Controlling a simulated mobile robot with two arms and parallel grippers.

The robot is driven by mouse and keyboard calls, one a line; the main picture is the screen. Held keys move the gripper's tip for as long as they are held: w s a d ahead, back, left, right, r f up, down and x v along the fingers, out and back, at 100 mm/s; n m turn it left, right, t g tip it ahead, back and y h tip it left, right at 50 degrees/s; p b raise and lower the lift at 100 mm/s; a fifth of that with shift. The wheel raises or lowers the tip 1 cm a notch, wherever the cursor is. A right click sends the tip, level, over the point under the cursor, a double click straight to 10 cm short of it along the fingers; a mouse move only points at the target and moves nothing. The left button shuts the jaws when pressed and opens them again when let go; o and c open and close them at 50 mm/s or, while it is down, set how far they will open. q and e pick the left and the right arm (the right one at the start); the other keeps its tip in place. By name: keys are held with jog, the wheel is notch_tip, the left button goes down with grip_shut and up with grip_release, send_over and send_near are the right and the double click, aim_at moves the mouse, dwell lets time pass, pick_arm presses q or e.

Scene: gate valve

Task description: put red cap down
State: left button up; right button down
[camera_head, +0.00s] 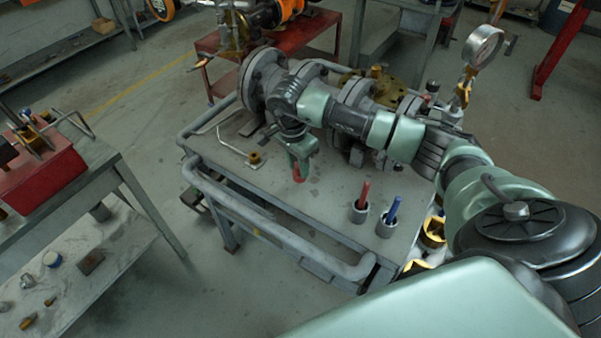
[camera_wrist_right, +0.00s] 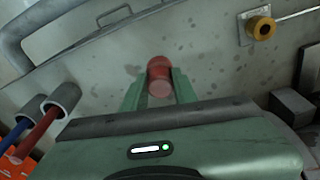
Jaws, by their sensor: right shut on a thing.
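The red cap (camera_head: 297,174) is between the fingertips of my right gripper (camera_head: 300,165) in the head view. The gripper points down over the grey table (camera_head: 330,205). In the right wrist view the red cap (camera_wrist_right: 159,78) sits between the two green fingers of my right gripper (camera_wrist_right: 160,90), which is shut on it. Bare table surface shows around the cap; whether the cap touches the table I cannot tell. My left gripper is not in view.
Two grey cups, one with a red marker (camera_head: 364,193) and one with a blue marker (camera_head: 393,212), stand right of the gripper. A brass fitting (camera_head: 254,159) lies to the left. Flanged pipework (camera_head: 262,85) stands behind. A rail (camera_head: 270,232) runs along the table's front edge.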

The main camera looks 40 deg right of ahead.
aim_at(299, 174)
notch_tip(299, 174, down, 3)
jog(key=shift+f+b, duration=0.15)
jog(key=shift+b, duration=0.6)
jog(key=shift+f, duration=0.1)
jog(key=c, duration=1.5)
grip_release()
jog(key=o, duration=0.4)
jog(key=shift+r, duration=0.3)
notch_tip(299, 174, up, 12)
jog(key=a+b, duration=0.1)
jog(key=b, duration=0.1)
jog(key=shift+s+a+f, duration=0.15)
jog(key=shift+a+f, duration=0.05)
jog(key=shift+a, duration=0.05)
